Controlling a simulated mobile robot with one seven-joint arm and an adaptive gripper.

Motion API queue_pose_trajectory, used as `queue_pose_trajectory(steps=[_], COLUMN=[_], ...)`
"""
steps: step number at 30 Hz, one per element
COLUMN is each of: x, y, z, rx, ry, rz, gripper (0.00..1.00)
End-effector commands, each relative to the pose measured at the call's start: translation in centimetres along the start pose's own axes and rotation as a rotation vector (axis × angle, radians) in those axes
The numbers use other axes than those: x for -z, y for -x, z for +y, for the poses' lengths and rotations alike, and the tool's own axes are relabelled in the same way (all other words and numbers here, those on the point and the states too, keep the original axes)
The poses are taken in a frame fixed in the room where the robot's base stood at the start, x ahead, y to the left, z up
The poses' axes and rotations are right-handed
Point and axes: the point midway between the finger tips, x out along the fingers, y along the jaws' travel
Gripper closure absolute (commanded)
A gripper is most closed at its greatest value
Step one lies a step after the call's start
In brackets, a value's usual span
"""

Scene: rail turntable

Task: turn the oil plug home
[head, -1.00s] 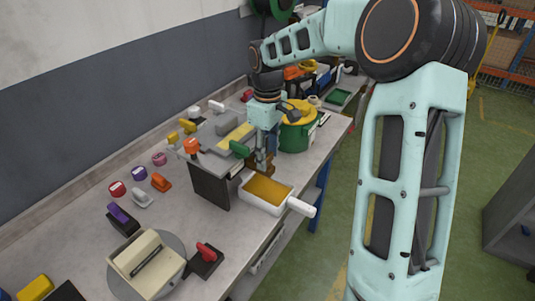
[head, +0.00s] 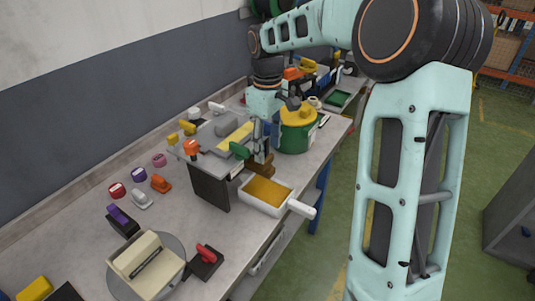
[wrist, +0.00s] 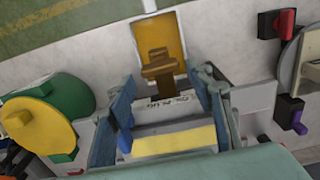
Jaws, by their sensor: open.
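A brown T-shaped handle (wrist: 160,66), which I take for the oil plug, stands at the front of the grey-topped unit (wrist: 175,135), beside a label that seems to read "OIL PLUG". In the head view the brown handle (head: 262,168) shows just below my gripper (head: 264,156), partly hidden by it. In the wrist view my gripper (wrist: 164,84) is open, its two fingers wide apart. The handle lies ahead between the fingertips, with no finger seen touching it.
A white pan (head: 267,206) with amber contents and a handle sits just in front of the plug. A green can with a yellow lid (head: 297,130) stands close by on the right. A turntable (head: 146,266) and a red-handled block (head: 206,261) are at the near end.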

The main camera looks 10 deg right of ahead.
Motion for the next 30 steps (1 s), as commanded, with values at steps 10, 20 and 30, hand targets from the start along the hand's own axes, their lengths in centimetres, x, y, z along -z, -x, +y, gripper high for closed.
queue_pose_trajectory(steps=[10,20,30], x=[0.1,0.0,0.0], y=[7.0,8.6,8.2], z=[0.1,0.0,0.6], rx=[-0.002,0.0,-0.054], ry=[-0.001,-0.001,0.011], rz=[0.002,0.0,-0.017], gripper=[0.52,0.52,0.52])
